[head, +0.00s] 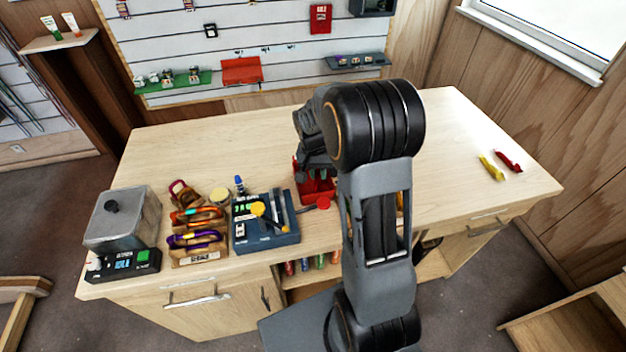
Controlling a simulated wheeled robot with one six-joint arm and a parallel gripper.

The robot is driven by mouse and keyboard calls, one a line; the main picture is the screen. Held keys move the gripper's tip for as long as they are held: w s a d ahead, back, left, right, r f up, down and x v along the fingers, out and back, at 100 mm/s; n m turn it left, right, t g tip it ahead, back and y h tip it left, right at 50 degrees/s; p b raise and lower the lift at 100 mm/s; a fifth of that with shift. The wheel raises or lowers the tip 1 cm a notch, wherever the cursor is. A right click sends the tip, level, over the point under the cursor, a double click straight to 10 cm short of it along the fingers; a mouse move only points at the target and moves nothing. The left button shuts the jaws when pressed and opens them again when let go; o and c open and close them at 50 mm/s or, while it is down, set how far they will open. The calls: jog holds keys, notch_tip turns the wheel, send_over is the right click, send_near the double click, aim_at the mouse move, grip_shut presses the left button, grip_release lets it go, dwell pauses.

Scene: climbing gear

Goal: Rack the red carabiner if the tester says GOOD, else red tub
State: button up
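A wooden rack (200,257) on the bench's left part holds orange and purple carabiners (196,238). The red tub (320,193) is mid-bench, partly hidden by my arm.
A grey metal box (122,218) stands behind the device. Yellow and red items (500,163) lie at the far right. The bench's right half is mostly clear.

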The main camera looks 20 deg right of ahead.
jog(key=o, duration=0.4)
jog(key=shift+r, duration=0.1)
jog(key=shift+w+r, duration=0.15)
jog(key=shift+r, duration=0.15)
notch_tip(320, 180, up, 13)
jog(key=a+b, duration=0.1)
jog(key=shift+w+a, duration=0.4)
jog(key=shift+w, duration=0.05)
jog(key=shift+f, duration=0.1)
jog(key=s+a+n+t, duration=0.2)
jog(key=s+a+n, duration=0.1)
jog(key=s, duration=0.5)
jog(key=s+a+f+n+t+y, duration=0.1)
jog(key=s+a+n+t, duration=0.2)
jog(key=s, duration=0.6)
jog(key=shift+a+n, duration=0.4)
jog(key=shift+a, duration=0.3)
